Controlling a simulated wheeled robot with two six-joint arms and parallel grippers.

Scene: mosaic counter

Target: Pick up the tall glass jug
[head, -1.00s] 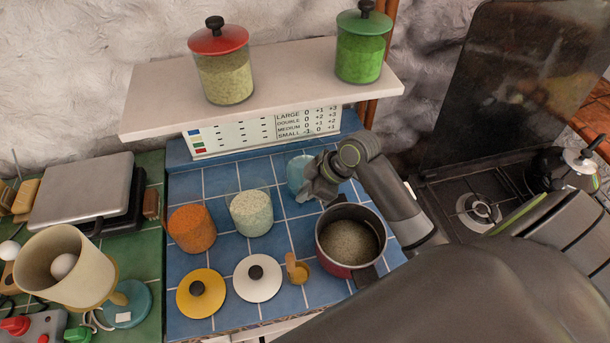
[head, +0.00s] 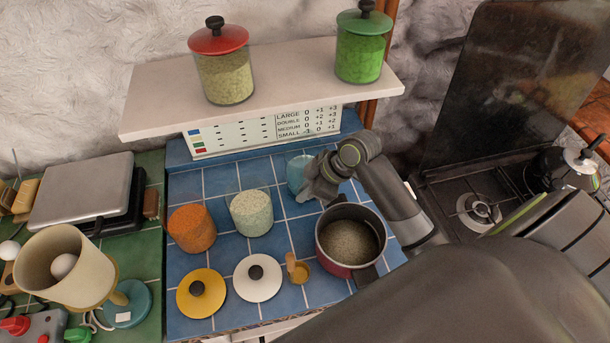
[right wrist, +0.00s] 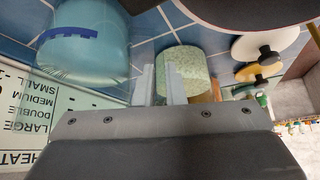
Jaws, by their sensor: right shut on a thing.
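The tall glass jug (head: 297,172) is pale blue and see-through and stands on the blue tiled counter at the back, partly hidden by my right gripper. It fills the upper left of the right wrist view (right wrist: 88,42), with a dark blue strip on its side. My right gripper (head: 308,193) is beside the jug, shut on it. In the right wrist view the fingers (right wrist: 163,88) are close together just right of the jug's body; the gripped part is hard to make out. My left gripper is not in view.
A red pot (head: 348,240) stands close to my right gripper. A jar of pale grains (head: 251,212) and an orange-filled jar (head: 192,228) stand to the left. Yellow (head: 185,305) and white (head: 245,288) lids lie in front. A shelf (head: 150,105) overhangs the back.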

